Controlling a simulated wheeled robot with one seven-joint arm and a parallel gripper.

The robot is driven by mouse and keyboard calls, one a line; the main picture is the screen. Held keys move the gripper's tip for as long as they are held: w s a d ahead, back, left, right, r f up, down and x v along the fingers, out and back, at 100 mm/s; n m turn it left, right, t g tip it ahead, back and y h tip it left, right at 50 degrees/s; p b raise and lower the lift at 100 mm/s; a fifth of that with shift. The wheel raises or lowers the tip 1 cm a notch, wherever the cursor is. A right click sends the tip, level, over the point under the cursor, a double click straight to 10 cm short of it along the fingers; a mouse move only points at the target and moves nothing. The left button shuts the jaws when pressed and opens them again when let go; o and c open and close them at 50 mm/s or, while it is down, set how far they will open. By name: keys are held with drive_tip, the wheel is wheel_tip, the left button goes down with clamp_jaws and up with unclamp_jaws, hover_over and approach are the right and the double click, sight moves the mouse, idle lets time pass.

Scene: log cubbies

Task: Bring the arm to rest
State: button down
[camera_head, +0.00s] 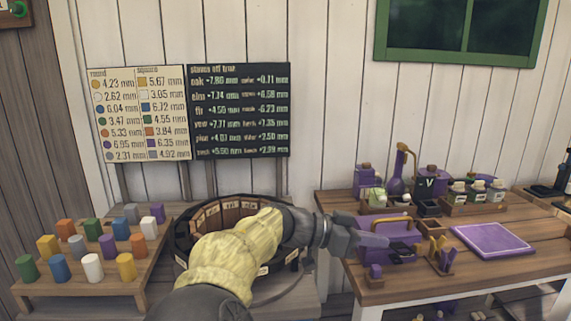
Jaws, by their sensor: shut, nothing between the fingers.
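My arm, in a yellow sleeve, reaches up from the bottom middle of the head view and bends to the right. My gripper (372,239) is shut and empty. It points right and shows in front of the left part of the right-hand table and its purple box; I cannot tell whether it touches anything. The arm hides part of a round dark tub (184,236) with wooden compartments inside.
A stepped wooden rack (85,280) with several coloured cylinders and blocks stands at left. The right-hand wooden table (405,291) holds a purple tray (493,240), purple bottles and small containers. A pale chart (138,114) and a dark board (239,110) stand behind.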

drive_tip(key=s+d+f+n+g+y, duration=0.1)
drive_tip(key=d+f+n+y, duration=0.25)
drive_tip(key=f, duration=0.55)
drive_tip(key=s+a+f+n+y, duration=0.1)
drive_tip(key=s+f+n+y, duration=0.6)
drive_tip(key=f, duration=0.6)
drive_tip(key=s+a+n+t+y, duration=0.3)
drive_tip(key=s+a+n+y, duration=0.2)
drive_tip(key=s, duration=0.2)
wheel_tip(320, 180, up, 18)
drive_tip(key=p, duration=1.8)
drive_tip(key=shift+m, duration=0.25)
